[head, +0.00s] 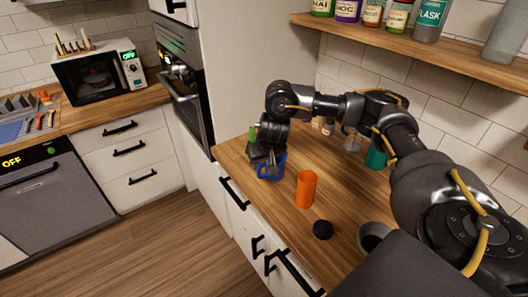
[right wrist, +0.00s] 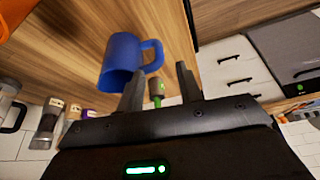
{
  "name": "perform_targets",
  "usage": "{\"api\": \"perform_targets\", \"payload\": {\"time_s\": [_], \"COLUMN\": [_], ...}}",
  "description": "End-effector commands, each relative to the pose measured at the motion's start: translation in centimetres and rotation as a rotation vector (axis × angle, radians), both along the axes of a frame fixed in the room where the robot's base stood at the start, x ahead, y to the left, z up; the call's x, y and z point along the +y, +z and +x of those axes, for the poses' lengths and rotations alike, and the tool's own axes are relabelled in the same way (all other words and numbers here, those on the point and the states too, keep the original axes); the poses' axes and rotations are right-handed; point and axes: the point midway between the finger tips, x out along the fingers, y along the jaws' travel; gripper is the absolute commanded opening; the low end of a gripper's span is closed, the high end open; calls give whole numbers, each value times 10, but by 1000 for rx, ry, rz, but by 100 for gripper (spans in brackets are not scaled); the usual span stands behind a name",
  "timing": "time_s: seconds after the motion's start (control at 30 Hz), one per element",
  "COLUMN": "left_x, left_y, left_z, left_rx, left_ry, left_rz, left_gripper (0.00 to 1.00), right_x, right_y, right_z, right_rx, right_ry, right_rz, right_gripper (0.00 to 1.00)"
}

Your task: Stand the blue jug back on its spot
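The blue jug (head: 273,170) stands on the wooden counter near its front edge, partly hidden by my right gripper (head: 262,156). In the right wrist view the blue jug (right wrist: 121,62) shows with its handle toward the fingers. My right gripper (right wrist: 160,70) is open, with a clear gap between its two fingers. The handle is by the fingertips, overlapping the gap in the picture; I cannot tell whether it touches a finger. The jug's spot cannot be made out. My left gripper is not in view.
An orange cylinder (head: 306,189), a black round piece (head: 323,229) and a grey cup (head: 374,237) stand to the right along the counter. A teal container (head: 376,157) is further back. A green-handled item (right wrist: 157,90) shows beyond my fingers. Bottles line the shelf (head: 430,43) above.

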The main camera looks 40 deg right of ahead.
Motion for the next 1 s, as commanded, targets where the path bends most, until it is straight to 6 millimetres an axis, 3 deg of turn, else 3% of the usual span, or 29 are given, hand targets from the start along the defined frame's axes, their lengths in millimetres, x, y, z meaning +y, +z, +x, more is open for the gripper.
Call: {"api": "perform_targets", "payload": {"time_s": [0.03, 0.23, 1.0], "left_x": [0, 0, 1], "left_y": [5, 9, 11], "left_z": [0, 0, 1], "left_rx": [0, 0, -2], "left_ry": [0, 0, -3], "left_rz": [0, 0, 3], "left_gripper": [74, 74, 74], "right_x": [0, 2, 4], "right_y": [11, 23, 28], "right_z": [-2, -9, -6], "right_rx": [-5, -2, -10], "right_ry": [1, 0, 0], "right_rz": [-1, 0, 12], "right_gripper": [36, 36, 36]}}
